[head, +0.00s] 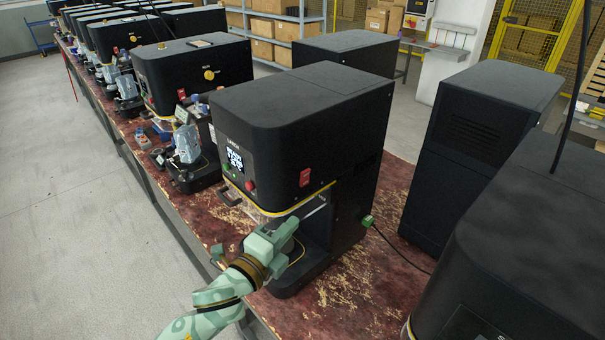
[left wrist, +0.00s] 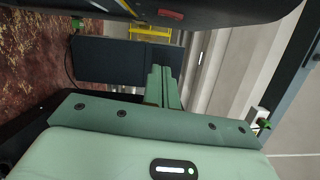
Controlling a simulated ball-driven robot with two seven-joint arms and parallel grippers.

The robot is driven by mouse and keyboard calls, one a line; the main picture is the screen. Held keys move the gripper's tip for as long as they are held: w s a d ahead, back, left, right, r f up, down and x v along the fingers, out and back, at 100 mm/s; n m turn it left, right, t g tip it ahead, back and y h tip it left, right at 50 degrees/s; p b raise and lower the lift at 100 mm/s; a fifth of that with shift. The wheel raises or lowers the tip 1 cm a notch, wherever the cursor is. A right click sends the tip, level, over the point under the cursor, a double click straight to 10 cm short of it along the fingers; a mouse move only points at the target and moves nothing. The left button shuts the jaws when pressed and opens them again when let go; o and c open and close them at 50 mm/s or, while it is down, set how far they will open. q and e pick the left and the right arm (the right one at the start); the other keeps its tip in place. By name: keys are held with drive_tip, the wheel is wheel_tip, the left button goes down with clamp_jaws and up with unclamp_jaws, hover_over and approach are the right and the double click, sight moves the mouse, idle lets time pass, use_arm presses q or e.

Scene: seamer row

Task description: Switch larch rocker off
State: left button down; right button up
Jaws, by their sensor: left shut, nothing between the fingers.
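The black machine (head: 300,120) in the middle of the head view has a lit display and a small label above it that seems to read "LARCH". A red rocker (head: 305,177) is on its side near the lower edge of the upper housing; its on or off position is too small to tell. A red part, likely the same rocker, shows at the top of the left wrist view (left wrist: 170,13). My left gripper (head: 291,226) is shut and empty, below and slightly left of the rocker, apart from it. Its closed fingers show in the left wrist view (left wrist: 165,86). My right gripper is not in view.
A round red button (head: 250,185) sits on the machine's front. A green plug (head: 367,221) with a black cable is at its lower right. Another black machine (head: 480,150) stands to the right, and a row of similar machines runs along the worn red bench (head: 365,295).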

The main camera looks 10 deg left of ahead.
sight(303, 186)
use_arm(q)
drive_tip(key=shift+d+r, duration=0.1)
drive_tip(key=shift+r, duration=0.6)
drive_tip(key=w, duration=0.3)
drive_tip(key=w+p, duration=0.1)
drive_tip(key=w, duration=0.7)
drive_tip(key=shift+w+r, duration=0.25)
drive_tip(key=shift+r, duration=0.1)
